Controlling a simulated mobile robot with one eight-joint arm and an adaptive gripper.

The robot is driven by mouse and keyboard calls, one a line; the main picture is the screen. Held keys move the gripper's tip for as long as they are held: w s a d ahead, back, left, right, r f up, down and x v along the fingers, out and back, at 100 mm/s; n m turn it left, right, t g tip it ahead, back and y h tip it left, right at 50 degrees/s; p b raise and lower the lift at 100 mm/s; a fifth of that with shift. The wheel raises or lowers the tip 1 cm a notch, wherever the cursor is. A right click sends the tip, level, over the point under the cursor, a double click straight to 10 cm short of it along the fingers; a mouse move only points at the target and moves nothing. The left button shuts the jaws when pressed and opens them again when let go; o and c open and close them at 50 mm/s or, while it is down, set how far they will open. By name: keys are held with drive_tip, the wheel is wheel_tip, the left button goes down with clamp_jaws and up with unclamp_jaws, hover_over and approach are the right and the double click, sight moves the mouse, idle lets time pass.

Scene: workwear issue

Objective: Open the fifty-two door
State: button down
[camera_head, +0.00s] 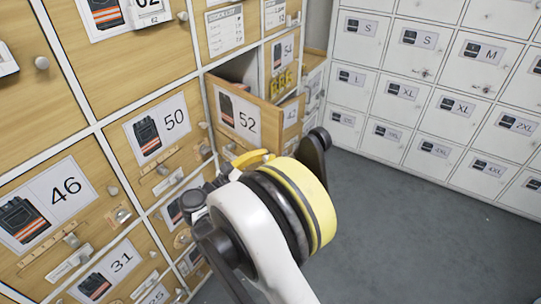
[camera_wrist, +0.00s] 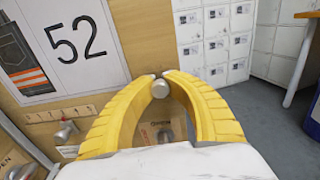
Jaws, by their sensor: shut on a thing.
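The fifty-two door (camera_head: 240,117) is a wooden panel with a white label showing "52" and a dark garment with orange bands. It stands partly open from the cabinet, with a dark gap showing above and behind it. In the wrist view the door (camera_wrist: 110,60) fills the left. My gripper's yellow fingers (camera_wrist: 160,84) are closed around a round metal knob (camera_wrist: 160,89) near the door's right edge. In the head view my gripper (camera_head: 252,158) is at the door's lower edge, partly hidden by my arm, and the knob is hidden.
Closed wooden doors surround it, including 50 (camera_head: 160,130) and 46 (camera_head: 48,205), with knobs sticking out. Another front (camera_head: 283,65) marked 54 lies beyond. White lockers (camera_head: 420,95) with size labels stand at the back right. Grey floor (camera_head: 410,230) is clear on the right.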

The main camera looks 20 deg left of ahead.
drive_tip(key=shift+r, duration=0.2)
drive_tip(key=c, duration=1.6)
unclamp_jaws()
drive_tip(key=shift+s, duration=0.1)
drive_tip(key=v, duration=1.2)
drive_tip(key=shift+f, duration=0.1)
